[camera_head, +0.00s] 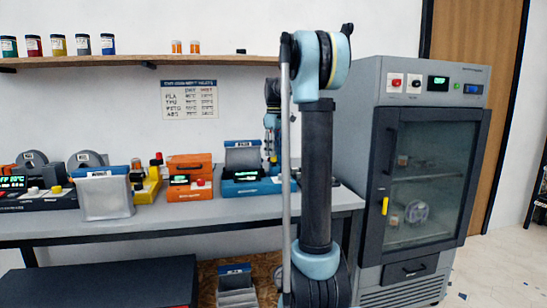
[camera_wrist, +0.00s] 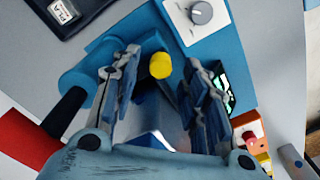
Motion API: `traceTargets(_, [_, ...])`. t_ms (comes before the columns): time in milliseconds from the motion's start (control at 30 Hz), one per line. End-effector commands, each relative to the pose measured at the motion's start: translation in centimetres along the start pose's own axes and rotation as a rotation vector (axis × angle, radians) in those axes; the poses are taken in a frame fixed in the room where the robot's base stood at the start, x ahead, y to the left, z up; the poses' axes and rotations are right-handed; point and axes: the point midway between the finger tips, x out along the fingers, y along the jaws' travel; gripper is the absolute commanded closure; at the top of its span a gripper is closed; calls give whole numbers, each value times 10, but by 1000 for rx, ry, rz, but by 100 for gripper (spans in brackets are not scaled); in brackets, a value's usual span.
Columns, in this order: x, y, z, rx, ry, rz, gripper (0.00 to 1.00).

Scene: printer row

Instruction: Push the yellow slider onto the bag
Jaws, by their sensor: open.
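A small round yellow piece (camera_wrist: 160,66), which looks like the slider's knob, sits on a blue machine in the wrist view. It lies between my gripper's (camera_wrist: 164,68) two spread fingers; I cannot see contact. My gripper is open and also shows in the head view (camera_head: 272,140), partly behind my arm, pointing down at the right end of the blue machine (camera_head: 240,188). A grey bag-like sheet with a blue top (camera_head: 243,158) stands at that machine. In the wrist view a pale patch, perhaps the bag, shows between the finger bases, mostly hidden.
An orange machine (camera_head: 189,168), a yellow machine (camera_head: 149,190) and a clear blue-topped bag (camera_head: 105,196) stand further left on the grey bench (camera_head: 180,223). A grey cabinet (camera_head: 420,180) with a glass door stands right. A shelf (camera_head: 140,60) with jars runs above.

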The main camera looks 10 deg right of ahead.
Motion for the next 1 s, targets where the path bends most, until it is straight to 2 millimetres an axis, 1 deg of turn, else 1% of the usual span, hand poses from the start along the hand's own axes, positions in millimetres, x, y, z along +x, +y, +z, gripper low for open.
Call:
traceTargets(33, [6,0,0,0,0,0,59])
traceTargets(100, [13,0,0,0,0,0,59])
traceTargets(200, [20,0,0,0,0,0,59])
traceTargets(333, [23,0,0,0,0,0,59])
traceTargets(567, [23,0,0,0,0,0,59])
traceTargets(667, [23,0,0,0,0,0,79])
traceTargets(700, [23,0,0,0,0,0,88])
traceTargets(767, [23,0,0,0,0,0,100])
traceTargets(1000, [23,-3,-3,-1,0,0,100])
